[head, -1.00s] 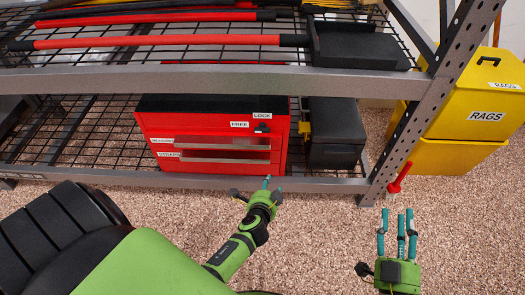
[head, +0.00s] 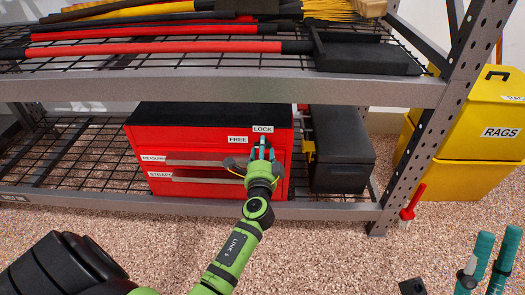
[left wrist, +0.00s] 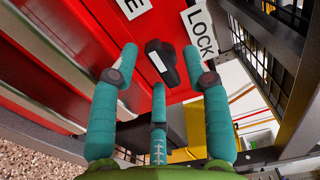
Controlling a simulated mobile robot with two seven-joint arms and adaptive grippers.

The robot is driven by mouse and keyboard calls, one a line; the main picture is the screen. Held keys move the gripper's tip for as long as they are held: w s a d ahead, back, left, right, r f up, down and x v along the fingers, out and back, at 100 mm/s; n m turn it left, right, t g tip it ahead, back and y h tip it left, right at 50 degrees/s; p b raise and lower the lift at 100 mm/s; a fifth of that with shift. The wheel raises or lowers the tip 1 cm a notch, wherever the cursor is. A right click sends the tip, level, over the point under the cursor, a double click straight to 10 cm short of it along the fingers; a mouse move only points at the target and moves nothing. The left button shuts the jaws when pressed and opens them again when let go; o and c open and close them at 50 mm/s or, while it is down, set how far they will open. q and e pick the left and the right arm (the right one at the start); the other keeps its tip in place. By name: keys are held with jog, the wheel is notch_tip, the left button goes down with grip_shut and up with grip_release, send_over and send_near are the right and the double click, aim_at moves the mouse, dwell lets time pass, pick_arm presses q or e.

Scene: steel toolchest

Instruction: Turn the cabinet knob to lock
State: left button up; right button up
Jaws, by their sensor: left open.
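The red toolchest (head: 185,137) stands on the lower shelf, with a FREE label (head: 237,140) and a LOCK label (head: 262,129) at its upper right front. The black knob (left wrist: 161,62), with a white mark, shows in the left wrist view beside the LOCK label (left wrist: 201,32). My left gripper (head: 263,147) is in front of that corner and hides the knob in the head view. In the left wrist view its teal fingers (left wrist: 166,75) are spread around the knob's sides, with no clear contact. My right gripper (head: 488,245) is open and empty at the lower right, partly cut off.
A black case (head: 340,150) stands right of the toolchest. The perforated shelf post (head: 425,130) and yellow RAGS bins (head: 470,170) are further right. The upper shelf edge (head: 230,88) runs above the toolchest. Long-handled tools lie on the upper shelf.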

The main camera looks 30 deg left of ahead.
pick_arm(q)
jog(key=shift+w+a, duration=0.15)
jog(key=shift+w, duration=0.1)
grip_shut()
